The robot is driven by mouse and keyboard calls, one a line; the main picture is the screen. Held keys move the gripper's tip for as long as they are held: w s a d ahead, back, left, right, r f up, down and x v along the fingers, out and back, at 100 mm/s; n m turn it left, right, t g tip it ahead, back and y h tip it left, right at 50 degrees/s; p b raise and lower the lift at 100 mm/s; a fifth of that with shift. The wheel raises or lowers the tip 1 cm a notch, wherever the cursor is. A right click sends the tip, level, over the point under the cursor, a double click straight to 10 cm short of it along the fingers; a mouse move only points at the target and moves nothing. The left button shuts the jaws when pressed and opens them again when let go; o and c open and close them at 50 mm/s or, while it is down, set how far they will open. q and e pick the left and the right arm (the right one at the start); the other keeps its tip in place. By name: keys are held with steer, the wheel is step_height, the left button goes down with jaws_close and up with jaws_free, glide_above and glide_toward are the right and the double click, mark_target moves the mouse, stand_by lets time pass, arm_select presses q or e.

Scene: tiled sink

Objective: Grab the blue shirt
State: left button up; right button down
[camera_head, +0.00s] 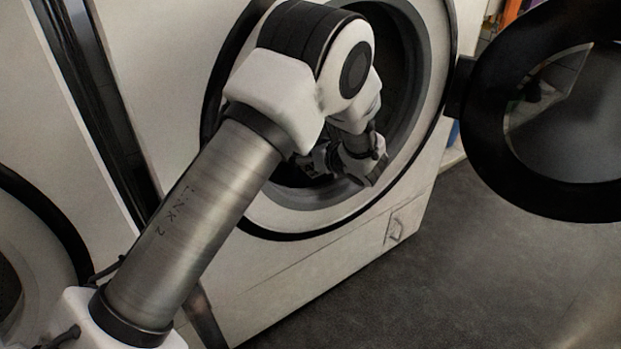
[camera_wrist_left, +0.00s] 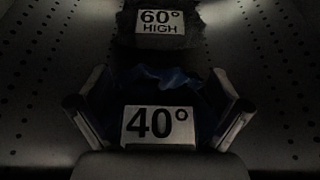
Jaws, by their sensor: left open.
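The blue shirt (camera_wrist_left: 172,78) lies in the dark drum in the left wrist view. It is a bunched dark blue cloth with a white label reading "40°" on its near side. My left gripper (camera_wrist_left: 160,104) is open, with one finger on each side of the shirt. I cannot tell whether the fingers touch it. In the head view my left arm reaches into the washing machine opening, and the left gripper (camera_head: 362,162) is at the drum mouth, partly hidden in shadow. My right gripper is not in view.
A dark cloth labelled "60° HIGH" (camera_wrist_left: 160,26) lies deeper in the perforated drum (camera_wrist_left: 35,60). The washing machine (camera_head: 300,290) has its round door (camera_head: 480,130) swung open to the right. A second machine (camera_head: 25,215) stands at left. The floor (camera_head: 480,280) at right is clear.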

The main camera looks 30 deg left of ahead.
arm_select(q)
steer(key=shift+w+a+f, duration=0.25)
steer(key=shift+a+f, duration=0.35)
steer(key=shift+a, duration=0.05)
steer(key=shift+w+a+r, duration=0.1)
steer(key=shift+a, duration=0.1)
steer(key=shift+r, duration=0.15)
steer(key=c, duration=1.1)
